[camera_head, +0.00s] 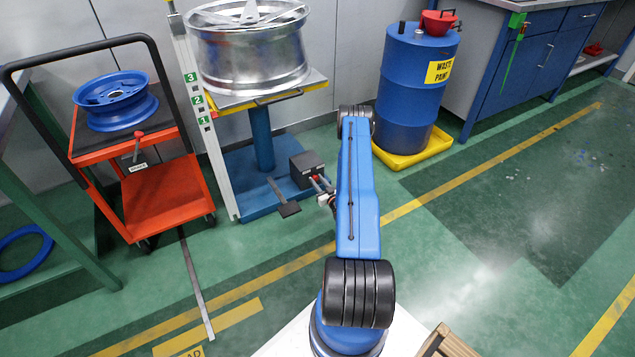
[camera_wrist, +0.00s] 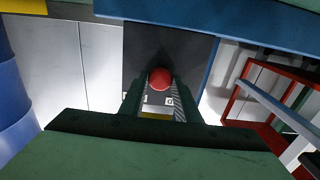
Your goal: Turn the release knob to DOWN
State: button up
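The release knob (camera_head: 315,178) is a small red knob on the front of a black box (camera_head: 304,163) at the base of the lift table. In the wrist view the red knob (camera_wrist: 160,78) shows round, against the dark box face (camera_wrist: 145,45). My gripper (camera_head: 322,187) is right in front of the box. In the wrist view its two fingers (camera_wrist: 159,90) are parted, one on each side of the knob, with gaps visible. I cannot tell how far the tips reach past it. Small white labels beside the knob are unreadable and partly hidden by the fingers.
A red cart (camera_head: 165,195) with a blue rim (camera_head: 115,103) stands left, a blue drum (camera_head: 410,90) right. The floor at right is open.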

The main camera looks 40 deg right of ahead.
jog(key=shift+m, duration=0.4)
jog(key=m, duration=0.3)
jog(key=shift+m, duration=0.4)
jog(key=m, duration=0.4)
jog(key=shift+s+d+m, duration=0.1)
jog(key=shift+d+m, duration=0.05)
jog(key=shift+m, duration=0.15)
jog(key=m, duration=0.4)
jog(key=shift+f, duration=0.15)
jog(key=m, duration=0.4)
jog(key=shift+m, duration=0.3)
jog(key=o, duration=1)
jog(key=v, duration=1.7)
jog(key=shift+s+d+f, duration=0.1)
jog(key=shift+s, duration=0.15)
